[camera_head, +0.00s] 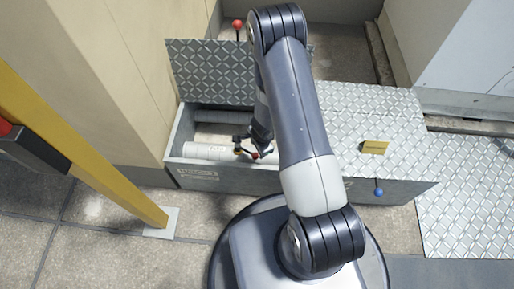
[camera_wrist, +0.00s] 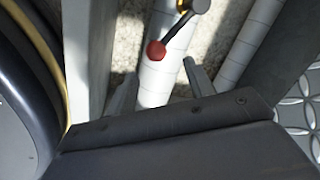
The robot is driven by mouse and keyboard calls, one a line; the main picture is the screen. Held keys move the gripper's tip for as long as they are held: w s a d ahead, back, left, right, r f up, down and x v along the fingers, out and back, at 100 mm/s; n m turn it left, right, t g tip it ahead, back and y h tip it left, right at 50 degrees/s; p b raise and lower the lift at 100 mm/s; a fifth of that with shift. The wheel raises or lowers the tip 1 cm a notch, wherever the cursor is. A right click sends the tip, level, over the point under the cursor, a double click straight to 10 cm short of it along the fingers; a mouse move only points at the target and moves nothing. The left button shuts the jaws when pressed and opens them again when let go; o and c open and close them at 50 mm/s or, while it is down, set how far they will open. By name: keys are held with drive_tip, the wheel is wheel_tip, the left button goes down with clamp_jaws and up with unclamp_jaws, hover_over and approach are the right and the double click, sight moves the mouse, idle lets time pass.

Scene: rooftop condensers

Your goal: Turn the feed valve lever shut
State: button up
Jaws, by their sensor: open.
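The feed valve lever is a short dark bar ending in a red ball knob (camera_wrist: 156,50). In the wrist view it slants down-left from a dark and brass valve body (camera_wrist: 186,6) on a white wrapped pipe (camera_wrist: 158,82). In the head view the valve (camera_head: 240,147) sits inside the open left part of a floor box, on the pipe (camera_head: 205,151). My gripper (camera_wrist: 160,82) is open and empty, its fingers either side of the pipe in the picture. The red knob shows just beyond the fingertips, between them. Contact cannot be told. In the head view my arm partly hides the gripper.
The box's tread-plate lid (camera_head: 205,70) stands raised behind the opening, with a red knob (camera_head: 238,24) above it. A closed lid (camera_head: 355,110) lies right, with a yellow label (camera_head: 375,147) and a blue knob (camera_head: 378,188). A yellow post (camera_head: 90,155) stands left.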

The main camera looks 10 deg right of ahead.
drive_tip(key=r, duration=0.1)
drive_tip(key=r+p, duration=0.1)
drive_tip(key=r, duration=0.1)
drive_tip(key=s+r+p, duration=0.1)
drive_tip(key=shift+d+r, duration=0.1)
drive_tip(key=shift+r, duration=0.3)
